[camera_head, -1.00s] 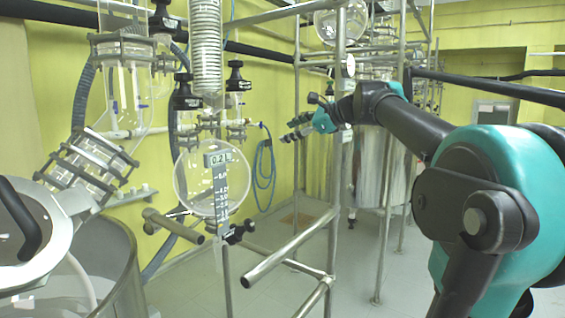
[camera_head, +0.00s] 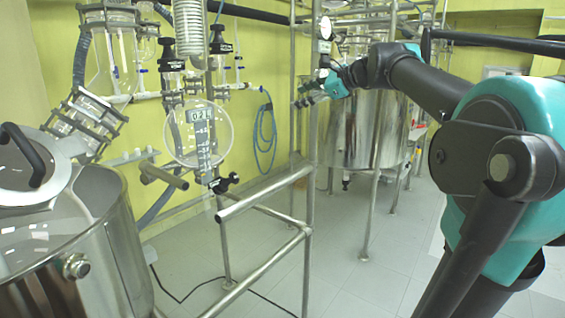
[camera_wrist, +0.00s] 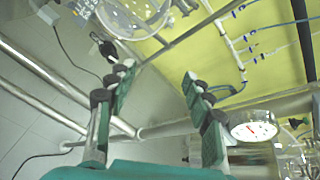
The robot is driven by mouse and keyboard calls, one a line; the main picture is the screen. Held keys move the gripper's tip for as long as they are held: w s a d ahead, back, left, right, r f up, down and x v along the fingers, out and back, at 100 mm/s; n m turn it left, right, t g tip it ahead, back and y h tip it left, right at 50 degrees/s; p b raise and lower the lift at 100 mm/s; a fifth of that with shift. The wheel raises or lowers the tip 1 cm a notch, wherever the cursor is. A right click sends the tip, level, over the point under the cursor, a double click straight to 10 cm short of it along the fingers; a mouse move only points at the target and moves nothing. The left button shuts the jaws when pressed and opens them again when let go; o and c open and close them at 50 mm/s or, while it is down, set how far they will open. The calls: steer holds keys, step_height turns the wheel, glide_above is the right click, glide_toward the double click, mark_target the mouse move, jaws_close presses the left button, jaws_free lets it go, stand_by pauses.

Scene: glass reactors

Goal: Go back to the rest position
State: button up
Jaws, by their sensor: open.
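My gripper (camera_head: 305,94) is at the far end of my arm, right of centre in the head view, in front of a steel vessel. In the wrist view my gripper (camera_wrist: 158,84) has its two dark-and-green fingers spread apart, with nothing between them. It is open and empty. My arm reaches in from the right with its dark and teal links.
A pipe frame (camera_head: 262,193) stands in the middle. A round glass flask (camera_head: 182,142) with a 0.2 label hangs left of it. A steel vessel (camera_head: 90,250) fills the lower left. A pressure gauge (camera_wrist: 254,126) shows in the wrist view. Floor (camera_head: 345,225) is clear right of the frame.

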steer(key=s+d+f+n+g+h, duration=0.1)
steer(key=s+f+n+h, duration=0.15)
steer(key=f, duration=0.75)
steer(key=s+d+f+n+g+h, duration=0.1)
steer(key=s+f+n, duration=0.25)
steer(key=f, duration=0.55)
steer(key=s+d+f+n+g+h, duration=0.1)
steer(key=s+f+n, duration=0.2)
steer(key=f, duration=0.7)
steer(key=s+d+f+n+h, duration=0.3)
steer(key=s+f, duration=0.5)
steer(key=f, duration=0.3)
steer(key=s+d+f+n+g+h, duration=0.1)
steer(key=s+d+f+n+h, duration=0.2)
steer(key=s+d+f+n, duration=0.3)
steer(key=s+f, duration=0.3)
steer(key=f, duration=0.3)
steer(key=shift+s+d+g, duration=0.3)
steer(key=shift+d, duration=0.05)
